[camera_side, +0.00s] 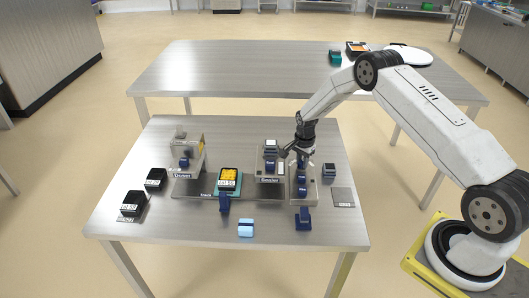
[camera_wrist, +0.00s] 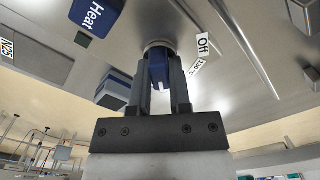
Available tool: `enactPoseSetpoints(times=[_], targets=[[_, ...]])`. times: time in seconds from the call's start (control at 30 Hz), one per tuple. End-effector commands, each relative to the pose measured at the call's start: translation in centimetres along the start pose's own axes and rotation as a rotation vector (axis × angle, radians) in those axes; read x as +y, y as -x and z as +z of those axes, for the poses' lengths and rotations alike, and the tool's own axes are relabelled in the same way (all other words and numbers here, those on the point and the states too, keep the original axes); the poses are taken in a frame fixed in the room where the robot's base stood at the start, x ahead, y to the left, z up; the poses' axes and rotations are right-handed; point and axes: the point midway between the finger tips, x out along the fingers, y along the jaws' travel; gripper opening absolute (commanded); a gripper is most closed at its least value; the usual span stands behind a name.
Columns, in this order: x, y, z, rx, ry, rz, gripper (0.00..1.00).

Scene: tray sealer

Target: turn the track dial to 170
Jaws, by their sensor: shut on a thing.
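My gripper (camera_side: 300,157) reaches down over the right-hand unit beside the one labelled Sealer (camera_side: 269,181). In the wrist view my gripper (camera_wrist: 160,90) is shut on a dark blue knob (camera_wrist: 157,62) on a round grey base. A label reading Off (camera_wrist: 203,43) and a small temperature label, which seems to read 130°C (camera_wrist: 198,68), stand right of the knob. A blue block marked Heat (camera_wrist: 95,15) is at its upper left. The knob's exact setting is hard to read. The Track (camera_side: 206,196) label shows in the side view; no 170 mark is legible.
A Doser unit (camera_side: 186,158) stands at the left. A teal tray of yellow food (camera_side: 228,179) sits mid-track. Black trays (camera_side: 132,204) lie at the left edge. A light blue block (camera_side: 246,229) and a dark blue piece (camera_side: 303,219) stand in front. The front left tabletop is clear.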

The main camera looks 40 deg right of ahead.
Motion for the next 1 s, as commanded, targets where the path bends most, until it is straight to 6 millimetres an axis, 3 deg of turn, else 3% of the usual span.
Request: enactPoseSetpoints(times=[0.37, 0.8, 1.0], targets=[[-0.08, 0.17, -0.19, 0.003, -0.027, -0.003, 0.00], [-0.08, 0.17, -0.21, 0.002, -0.313, -0.003, 0.00], [-0.07, 0.17, -0.21, 0.002, -0.349, -0.003, 0.00]])
